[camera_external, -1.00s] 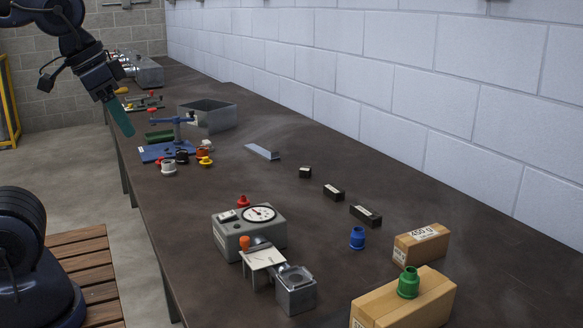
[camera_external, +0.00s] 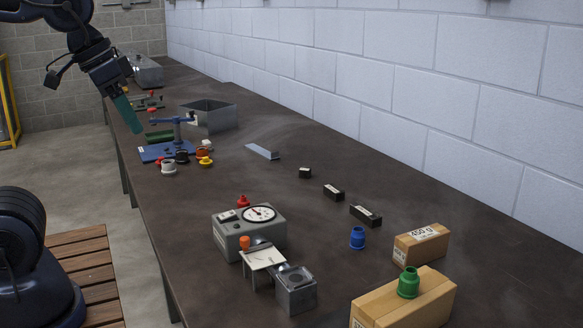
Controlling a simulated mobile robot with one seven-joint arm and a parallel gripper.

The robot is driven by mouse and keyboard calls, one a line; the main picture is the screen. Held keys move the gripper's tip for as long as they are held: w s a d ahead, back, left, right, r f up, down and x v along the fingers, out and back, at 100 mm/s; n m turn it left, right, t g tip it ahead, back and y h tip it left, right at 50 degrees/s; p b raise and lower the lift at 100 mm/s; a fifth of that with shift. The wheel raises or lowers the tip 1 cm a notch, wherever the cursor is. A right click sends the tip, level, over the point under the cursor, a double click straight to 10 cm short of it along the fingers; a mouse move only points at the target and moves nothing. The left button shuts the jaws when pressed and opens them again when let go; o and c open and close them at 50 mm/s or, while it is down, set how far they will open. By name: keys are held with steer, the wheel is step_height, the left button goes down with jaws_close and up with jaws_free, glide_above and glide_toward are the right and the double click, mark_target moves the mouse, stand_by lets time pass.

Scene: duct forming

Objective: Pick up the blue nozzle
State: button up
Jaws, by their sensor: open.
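The blue nozzle (camera_external: 357,238) stands upright on the dark table, in the right half of the view, left of a cardboard box marked 450 g. My gripper (camera_external: 134,127) has teal fingers and hangs at the upper left, above the table's left edge. It is far from the blue nozzle and nothing shows in it. The gap between its fingers is hard to see from this side.
A green nozzle (camera_external: 408,283) stands on the nearer cardboard box (camera_external: 432,305). A grey dial device (camera_external: 249,236) and small black blocks (camera_external: 366,216) are near the blue nozzle. A blue stand (camera_external: 165,151), several small nozzles and a grey open bin (camera_external: 212,116) lie below my gripper.

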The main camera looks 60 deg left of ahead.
steer(key=w+d+n+g+h, duration=0.1)
steer(key=w+n, duration=0.5)
steer(key=w, duration=0.8)
steer(key=n+g+h, duration=0.2)
steer(key=n+h, duration=0.1)
steer(key=n, duration=1.2)
glide_above(355, 228)
steer(key=s+a, duration=0.2)
steer(key=a, duration=0.2)
step_height(355, 228, down, 26)
steer(key=x, duration=0.4)
steer(key=shift+w+d+f, duration=0.15)
steer(key=shift+w, duration=0.15)
steer(key=shift+w+d+x, duration=0.1)
steer(key=shift+w+x, duration=0.05)
steer(key=shift+x, duration=1.15)
steer(key=shift+w+d+x, duration=0.15)
steer(key=shift+x, duration=1.15)
steer(key=c, duration=1)
steer(key=shift+c, duration=0.2)
